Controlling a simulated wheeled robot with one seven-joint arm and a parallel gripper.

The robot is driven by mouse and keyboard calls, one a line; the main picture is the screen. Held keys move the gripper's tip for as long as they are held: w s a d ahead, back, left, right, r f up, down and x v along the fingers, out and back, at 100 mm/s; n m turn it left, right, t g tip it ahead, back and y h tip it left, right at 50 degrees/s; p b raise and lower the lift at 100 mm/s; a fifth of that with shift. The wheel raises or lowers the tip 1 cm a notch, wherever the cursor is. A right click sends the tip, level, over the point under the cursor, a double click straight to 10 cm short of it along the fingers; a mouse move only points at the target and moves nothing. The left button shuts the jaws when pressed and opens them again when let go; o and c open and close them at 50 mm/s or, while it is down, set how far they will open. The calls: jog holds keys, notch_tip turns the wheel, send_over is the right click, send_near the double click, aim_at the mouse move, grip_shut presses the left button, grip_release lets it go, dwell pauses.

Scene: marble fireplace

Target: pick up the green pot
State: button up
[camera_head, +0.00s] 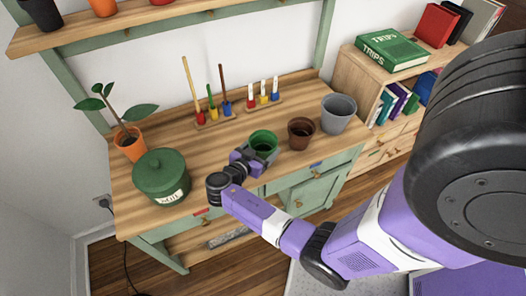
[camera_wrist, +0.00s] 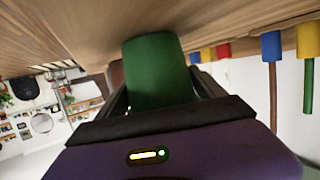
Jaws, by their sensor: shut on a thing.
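The green pot (camera_head: 264,141) is a small open pot near the front middle of the wooden bench top, in the head view. My gripper (camera_head: 255,158) reaches it from the front edge of the bench and is shut on it. In the wrist view the green pot (camera_wrist: 158,70) sits between the two dark fingers of my gripper (camera_wrist: 160,92), which touch its sides. I cannot tell whether the pot's base touches the bench top.
A brown pot (camera_head: 301,133) stands close right of the green pot, and a grey pot (camera_head: 338,113) further right. A lidded green canister (camera_head: 160,176) and a potted plant (camera_head: 130,143) stand left. Racked tools (camera_head: 213,112) stand behind. Bare bench lies between canister and gripper.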

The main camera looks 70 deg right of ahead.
jog(key=shift+r, duration=0.1)
notch_tip(320, 180, up, 20)
jog(key=b, duration=0.1)
jog(key=shift+b, duration=0.35)
jog(key=shift+a, duration=0.15)
